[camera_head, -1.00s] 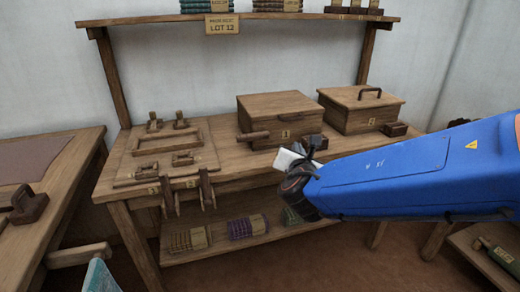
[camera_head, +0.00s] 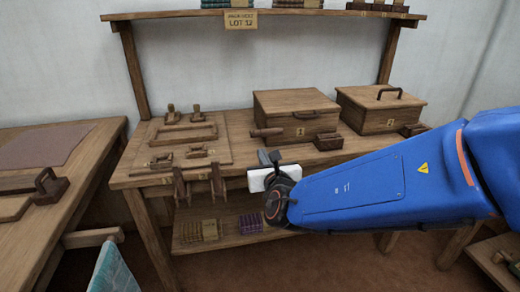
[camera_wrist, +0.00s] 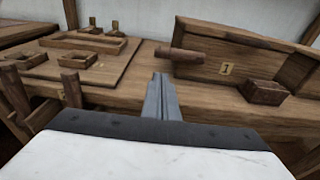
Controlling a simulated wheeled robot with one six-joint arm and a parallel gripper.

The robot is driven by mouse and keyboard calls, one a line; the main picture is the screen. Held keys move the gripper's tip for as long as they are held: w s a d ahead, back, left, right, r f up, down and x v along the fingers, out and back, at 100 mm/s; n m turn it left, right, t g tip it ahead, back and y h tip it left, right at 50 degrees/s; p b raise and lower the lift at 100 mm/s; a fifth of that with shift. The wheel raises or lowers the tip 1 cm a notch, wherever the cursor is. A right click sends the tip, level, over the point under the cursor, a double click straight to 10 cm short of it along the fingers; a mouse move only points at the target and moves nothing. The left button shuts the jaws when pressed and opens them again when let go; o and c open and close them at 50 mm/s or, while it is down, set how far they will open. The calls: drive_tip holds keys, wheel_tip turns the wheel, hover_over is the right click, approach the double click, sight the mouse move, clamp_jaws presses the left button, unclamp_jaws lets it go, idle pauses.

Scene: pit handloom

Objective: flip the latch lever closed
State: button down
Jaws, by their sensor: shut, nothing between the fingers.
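Which part is the latch lever is not clear. A wooden panel (camera_head: 225,145) on the bench carries two upright levers (camera_head: 171,116) at the back and two low latch-like pieces (camera_head: 161,161) at the front. Wooden levers (camera_head: 217,184) also hang at the bench's front edge. A short wooden bar (camera_head: 267,132) projects from the left front of the box marked 1 (camera_head: 297,104); it also shows in the wrist view (camera_wrist: 180,54). My gripper (camera_head: 268,157) is shut and empty, just in front of that bar and apart from it; its grey fingers (camera_wrist: 160,85) point toward the bench.
A dark wooden block (camera_head: 328,142) sits right of the box front. A second lidded box (camera_head: 382,108) stands farther right. A shelf (camera_head: 270,13) spans above. Bare bench top lies between panel and box. Another table (camera_head: 95,150) is at left.

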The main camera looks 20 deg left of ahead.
sight(268, 133)
drive_tip(key=x, duration=0.9)
drive_tip(key=shift+w+a, duration=0.1)
drive_tip(key=shift+w, duration=0.2)
drive_tip(key=shift+s, duration=0.15)
